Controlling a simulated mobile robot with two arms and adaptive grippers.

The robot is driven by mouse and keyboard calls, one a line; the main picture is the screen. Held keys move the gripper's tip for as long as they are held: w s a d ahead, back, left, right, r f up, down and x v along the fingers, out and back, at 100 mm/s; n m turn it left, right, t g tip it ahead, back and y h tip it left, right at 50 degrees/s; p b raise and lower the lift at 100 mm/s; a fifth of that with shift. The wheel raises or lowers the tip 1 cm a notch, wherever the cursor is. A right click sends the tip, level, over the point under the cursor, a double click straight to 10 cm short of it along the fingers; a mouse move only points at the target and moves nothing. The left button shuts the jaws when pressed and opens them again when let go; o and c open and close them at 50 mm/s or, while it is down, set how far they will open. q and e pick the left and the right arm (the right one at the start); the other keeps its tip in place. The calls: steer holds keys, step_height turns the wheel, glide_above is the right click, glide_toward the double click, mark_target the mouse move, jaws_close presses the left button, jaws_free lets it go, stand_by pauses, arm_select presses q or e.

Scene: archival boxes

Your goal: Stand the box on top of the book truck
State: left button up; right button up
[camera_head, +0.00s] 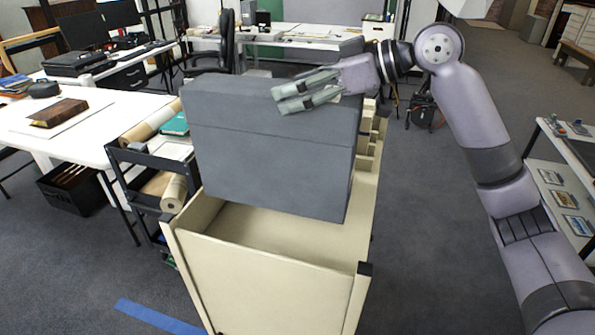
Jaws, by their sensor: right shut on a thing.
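A large dark grey archival box (265,150) is upright over the cream book truck (265,280), slightly tilted in the picture. Its lower edge shows just above the truck's open top, behind the near end panel. I cannot tell whether the box touches the truck. My right gripper (292,98) reaches in from the right at the upper part of the box and is shut on it. One finger pair shows against the box; the far side of the grip is hidden. My left gripper is not in view.
A dark cart with paper rolls (174,192) stands close to the left of the truck. A white table (90,135) with a brown book (58,113) is further left. A shelf unit (560,180) is at the right. Carpet (425,250) right of the truck is clear.

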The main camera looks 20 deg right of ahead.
step_height(320, 180, down, 12)
steer(key=shift+d+r+p, duration=0.1)
steer(key=shift+r+p, duration=0.05)
steer(key=shift+p, duration=0.4)
steer(key=shift+f, duration=2.25)
steer(key=o, duration=1.9)
steer(key=shift+f, duration=0.15)
steer(key=shift+o, duration=0.2)
steer(key=b+v, duration=0.3)
steer(key=v, duration=0.8)
steer(key=shift+s+f, duration=0.1)
steer(key=shift+f, duration=0.1)
steer(key=shift+s+d+r, duration=0.3)
steer(key=shift+d+r, duration=0.05)
steer(key=shift+d, duration=0.05)
